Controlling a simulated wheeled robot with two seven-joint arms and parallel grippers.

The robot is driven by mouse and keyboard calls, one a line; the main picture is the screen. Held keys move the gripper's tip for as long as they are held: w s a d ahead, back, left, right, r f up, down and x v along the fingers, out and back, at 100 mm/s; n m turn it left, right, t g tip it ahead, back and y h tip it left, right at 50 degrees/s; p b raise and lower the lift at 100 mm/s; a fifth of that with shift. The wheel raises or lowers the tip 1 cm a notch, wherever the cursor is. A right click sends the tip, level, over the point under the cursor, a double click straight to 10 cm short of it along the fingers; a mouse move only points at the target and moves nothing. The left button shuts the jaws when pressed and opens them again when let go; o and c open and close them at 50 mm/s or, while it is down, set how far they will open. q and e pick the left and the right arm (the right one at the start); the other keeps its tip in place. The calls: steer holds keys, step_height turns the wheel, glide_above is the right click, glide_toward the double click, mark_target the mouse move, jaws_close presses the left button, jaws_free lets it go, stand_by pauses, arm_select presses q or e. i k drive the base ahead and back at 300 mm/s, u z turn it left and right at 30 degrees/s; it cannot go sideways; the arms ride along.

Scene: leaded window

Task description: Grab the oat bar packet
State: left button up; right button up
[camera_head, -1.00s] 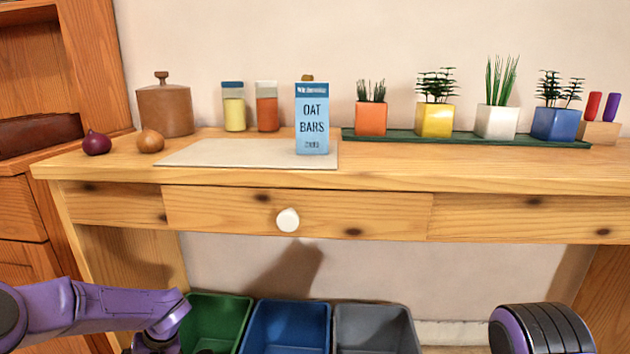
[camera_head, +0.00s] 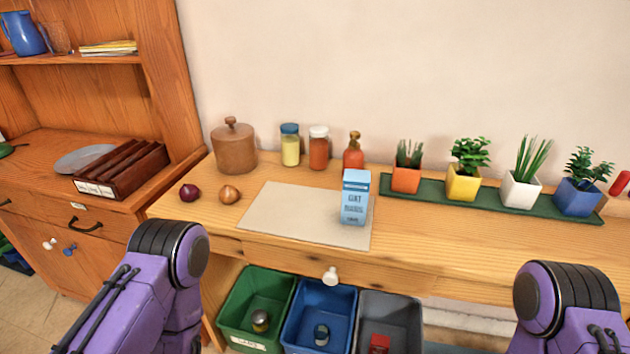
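The oat bar packet (camera_head: 355,198) is a light blue upright box with a darker blue top. It stands on the right part of a pale mat (camera_head: 290,212) on the wooden table. Nothing is touching it. My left arm shows at the lower left and my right arm at the lower right, both in front of the table and apart from the packet. Neither gripper's fingers are visible in the head view.
An orange bottle (camera_head: 353,150) stands just behind the packet. Potted plants stand on a green tray (camera_head: 440,195) to its right. Two jars, a wooden canister (camera_head: 234,147) and onions are to the left. Green, blue and grey bins (camera_head: 388,318) sit below the front edge.

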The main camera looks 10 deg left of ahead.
mark_target(356, 188)
steer(key=u, duration=0.4)
steer(key=k, duration=1)
steer(key=z, duration=0.45)
steer(key=i, duration=0.5)
steer(key=u, duration=0.05)
